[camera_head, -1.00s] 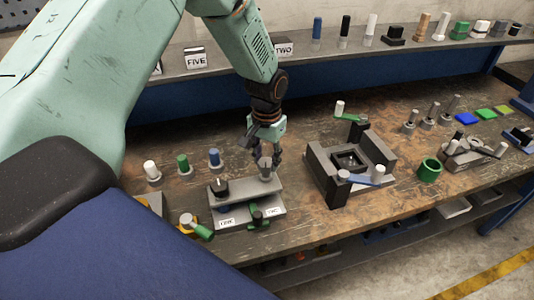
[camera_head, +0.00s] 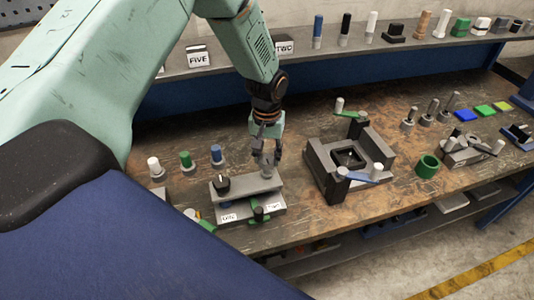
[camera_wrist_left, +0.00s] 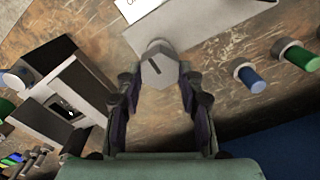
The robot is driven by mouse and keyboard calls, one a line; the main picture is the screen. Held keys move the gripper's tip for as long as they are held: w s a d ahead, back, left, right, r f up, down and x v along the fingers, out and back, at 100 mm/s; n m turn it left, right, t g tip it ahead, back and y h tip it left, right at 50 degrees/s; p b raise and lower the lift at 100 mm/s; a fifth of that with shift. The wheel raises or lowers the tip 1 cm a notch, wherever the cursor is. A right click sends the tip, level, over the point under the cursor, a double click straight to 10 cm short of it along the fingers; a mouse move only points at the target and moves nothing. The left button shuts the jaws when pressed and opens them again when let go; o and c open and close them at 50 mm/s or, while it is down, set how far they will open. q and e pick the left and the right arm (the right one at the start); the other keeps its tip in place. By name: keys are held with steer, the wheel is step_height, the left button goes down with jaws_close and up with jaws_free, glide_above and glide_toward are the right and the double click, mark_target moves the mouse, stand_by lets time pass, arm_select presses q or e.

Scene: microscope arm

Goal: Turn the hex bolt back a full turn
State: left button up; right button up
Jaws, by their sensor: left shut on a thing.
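The grey hex bolt (camera_head: 266,171) stands upright at the right end of a grey block (camera_head: 232,193) on the bench. In the left wrist view its hexagonal head (camera_wrist_left: 160,70) shows a dark line on top. My left gripper (camera_head: 267,152) comes down on the bolt from above, shut on its head with one finger on each side. The fingers (camera_wrist_left: 157,88) also flank the head in the left wrist view. My right gripper is not in view.
A grey fixture with a square black centre (camera_head: 348,157) and green and blue levers stands to the right. White, green and blue pegs (camera_head: 216,154) stand behind the block at left. A green ring (camera_head: 428,168) lies farther right. A shelf (camera_head: 330,56) runs behind.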

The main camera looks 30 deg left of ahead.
mark_target(267, 158)
arm_select(q)
steer(key=o, duration=1.2)
steer(key=shift+c, duration=0.2)
step_height(267, 158, up, 12)
steer(key=shift+s+f, duration=0.1)
